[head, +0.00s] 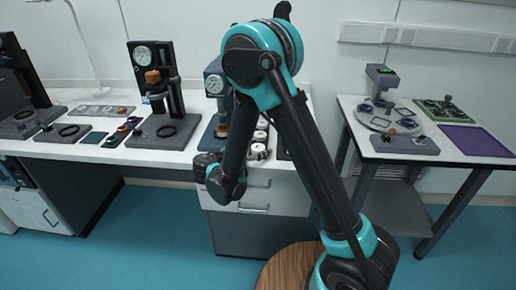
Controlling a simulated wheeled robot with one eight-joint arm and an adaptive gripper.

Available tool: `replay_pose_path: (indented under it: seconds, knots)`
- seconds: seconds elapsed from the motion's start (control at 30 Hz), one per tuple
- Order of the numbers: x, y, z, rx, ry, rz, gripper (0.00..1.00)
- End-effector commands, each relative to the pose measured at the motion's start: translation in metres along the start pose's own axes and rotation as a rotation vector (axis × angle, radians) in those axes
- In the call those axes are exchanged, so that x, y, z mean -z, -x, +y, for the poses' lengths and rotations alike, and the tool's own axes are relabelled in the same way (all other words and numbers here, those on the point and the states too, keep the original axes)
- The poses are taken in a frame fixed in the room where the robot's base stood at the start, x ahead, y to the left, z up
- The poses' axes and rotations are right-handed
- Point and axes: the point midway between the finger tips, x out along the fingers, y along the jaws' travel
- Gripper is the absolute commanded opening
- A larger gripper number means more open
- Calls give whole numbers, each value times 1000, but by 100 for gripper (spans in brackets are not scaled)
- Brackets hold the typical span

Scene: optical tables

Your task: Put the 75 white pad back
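Several small round whitish pieces sit on the left bench just right of my forearm, one at its front edge (258,151) and another behind it (260,136). They may be pads, but no number is readable, so I cannot tell which is the 75 white pad. My arm's end (206,166) hangs at the bench's front edge, left of these pieces and beside a gauge stand (216,85). The fingers cannot be made out, nor whether they hold anything. My arm hides part of the bench around the stand.
The left bench (60,149) holds another gauge stand (168,128), dark plates with rings, and a clear tray (104,110). A right table (352,104) carries a small device (381,78), a round plate, a green board (446,110) and a purple mat (476,140). Floor between them is open.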

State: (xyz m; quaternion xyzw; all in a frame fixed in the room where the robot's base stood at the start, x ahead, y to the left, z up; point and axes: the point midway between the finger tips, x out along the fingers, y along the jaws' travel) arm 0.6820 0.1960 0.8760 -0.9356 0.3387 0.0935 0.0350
Motion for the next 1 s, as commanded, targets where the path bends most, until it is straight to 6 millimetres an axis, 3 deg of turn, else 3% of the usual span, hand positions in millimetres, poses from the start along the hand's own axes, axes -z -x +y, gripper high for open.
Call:
replay_pose_path:
  seconds: [0.33,0.8,1.0]
  knots:
    - [2,6,0,2,1,0,65]
    - [2,95,0,4,1,0,65]
    - [2,116,0,2,0,0,65]
